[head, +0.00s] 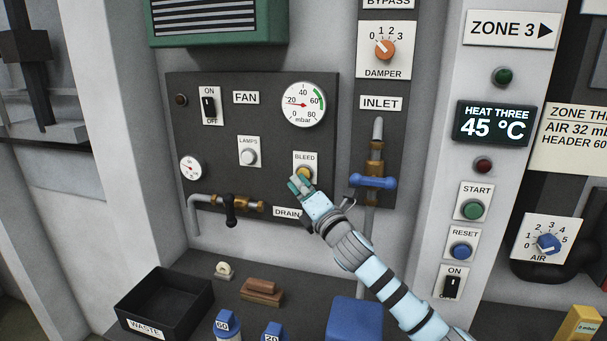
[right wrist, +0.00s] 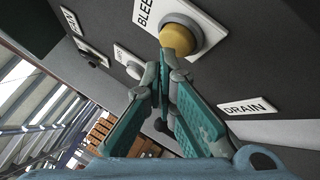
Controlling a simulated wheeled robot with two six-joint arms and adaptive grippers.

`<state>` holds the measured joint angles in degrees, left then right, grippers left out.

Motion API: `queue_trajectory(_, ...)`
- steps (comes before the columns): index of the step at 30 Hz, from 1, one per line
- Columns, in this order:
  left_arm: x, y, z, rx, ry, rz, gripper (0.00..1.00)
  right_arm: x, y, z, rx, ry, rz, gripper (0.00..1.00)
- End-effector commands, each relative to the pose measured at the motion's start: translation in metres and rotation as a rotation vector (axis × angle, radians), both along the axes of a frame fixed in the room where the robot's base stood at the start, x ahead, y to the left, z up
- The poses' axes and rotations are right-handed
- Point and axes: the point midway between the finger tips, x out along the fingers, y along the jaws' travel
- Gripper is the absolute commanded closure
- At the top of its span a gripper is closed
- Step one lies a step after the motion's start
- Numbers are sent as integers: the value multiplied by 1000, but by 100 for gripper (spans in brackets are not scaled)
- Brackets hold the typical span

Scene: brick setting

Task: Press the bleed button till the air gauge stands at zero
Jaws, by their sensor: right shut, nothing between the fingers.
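The yellow bleed button (head: 305,171) sits on a white plate marked BLEED on the dark panel, and it shows large in the right wrist view (right wrist: 178,40). My right gripper (head: 299,183) is shut and empty, its fingertips right at the button's lower edge. In the right wrist view the fingertips (right wrist: 165,66) overlap the button's edge; I cannot tell whether they touch it or whether it is pushed in. The large round mbar gauge (head: 303,105) above has its red needle pointing left, near 20. My left gripper is not in view.
Left of the button are the LAMPS button (head: 249,157), the FAN switch (head: 208,104) and a small gauge (head: 190,168). The drain valve (head: 230,208) is lower left. The blue inlet valve handle (head: 373,182) stands close on the right. A black waste bin (head: 165,300) is below.

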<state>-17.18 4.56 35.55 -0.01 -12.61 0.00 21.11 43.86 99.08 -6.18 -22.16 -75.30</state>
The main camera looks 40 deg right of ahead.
Motion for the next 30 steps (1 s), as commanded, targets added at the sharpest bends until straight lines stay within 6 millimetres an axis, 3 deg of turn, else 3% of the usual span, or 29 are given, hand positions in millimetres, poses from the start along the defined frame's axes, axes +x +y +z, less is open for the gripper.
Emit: queue_trajectory(30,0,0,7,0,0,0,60,5,-8,0,-1,0,0,100)
